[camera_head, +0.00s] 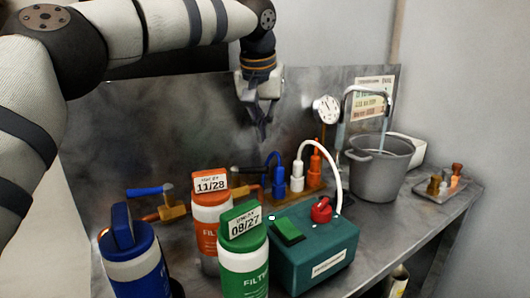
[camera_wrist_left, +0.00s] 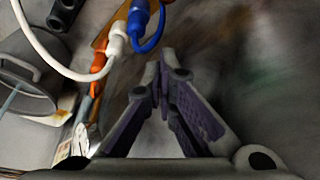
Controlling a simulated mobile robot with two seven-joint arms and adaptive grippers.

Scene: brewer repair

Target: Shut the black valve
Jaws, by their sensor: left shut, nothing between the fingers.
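My left gripper (camera_head: 263,130) hangs pointing down in front of the grey back panel, above the blue and white connectors, in the head view. Its fingers are shut and empty; the fingertips also show close together in the left wrist view (camera_wrist_left: 161,75). A brass valve with a blue lever (camera_head: 150,190) sits on a copper pipe at the left. Other pipework is partly hidden behind the orange-lidded bottle (camera_head: 210,215), left of the blue connector (camera_head: 274,175). My right gripper is not in view.
A blue bottle (camera_head: 135,265) and a green one (camera_head: 243,268) stand in front, beside a teal box (camera_head: 325,255) with a red knob. A white hose arches over the connectors. A gauge (camera_head: 327,109) and a grey pot (camera_head: 380,170) stand right. The panel's upper left is clear.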

